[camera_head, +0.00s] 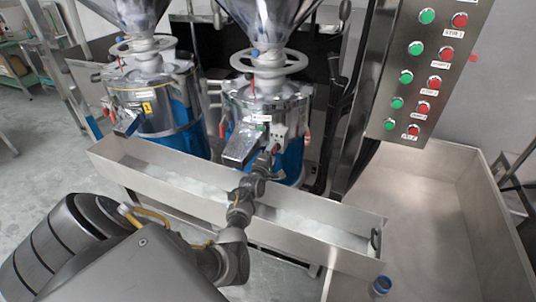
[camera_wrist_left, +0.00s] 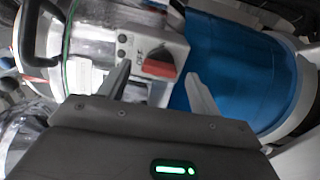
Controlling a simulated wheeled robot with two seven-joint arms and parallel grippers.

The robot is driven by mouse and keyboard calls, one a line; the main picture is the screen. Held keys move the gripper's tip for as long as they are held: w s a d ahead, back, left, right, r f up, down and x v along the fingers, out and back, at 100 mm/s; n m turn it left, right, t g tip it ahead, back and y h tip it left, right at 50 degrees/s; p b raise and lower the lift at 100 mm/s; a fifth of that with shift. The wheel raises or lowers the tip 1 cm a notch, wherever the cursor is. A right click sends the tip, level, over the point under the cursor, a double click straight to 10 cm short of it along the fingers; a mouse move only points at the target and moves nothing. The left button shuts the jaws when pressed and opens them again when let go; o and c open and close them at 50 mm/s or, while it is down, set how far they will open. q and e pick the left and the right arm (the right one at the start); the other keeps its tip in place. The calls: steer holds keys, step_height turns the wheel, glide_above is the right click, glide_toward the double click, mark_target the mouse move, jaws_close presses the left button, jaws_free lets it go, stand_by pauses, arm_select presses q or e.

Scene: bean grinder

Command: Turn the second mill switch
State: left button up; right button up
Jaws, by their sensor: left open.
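Two blue and steel mills stand behind a long trough: the left mill (camera_head: 150,90) and the right mill (camera_head: 268,105). My left gripper (camera_head: 268,158) reaches over the trough to the front of the right mill. In the left wrist view, a red switch knob (camera_wrist_left: 160,63) sits on a pale switch box (camera_wrist_left: 148,45) marked OFF. The open fingers of my left gripper (camera_wrist_left: 160,82) lie on either side of the knob, with gaps showing; contact cannot be seen. My right gripper is out of view.
The long metal trough (camera_head: 330,213) with pale material runs under my left arm. A control panel (camera_head: 425,65) with green and red buttons hangs at the right. A large bin (camera_head: 440,215) stands right, with a small blue-topped object (camera_head: 381,284) near its left edge.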

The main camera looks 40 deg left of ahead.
arm_select(q)
steer(key=v, duration=1)
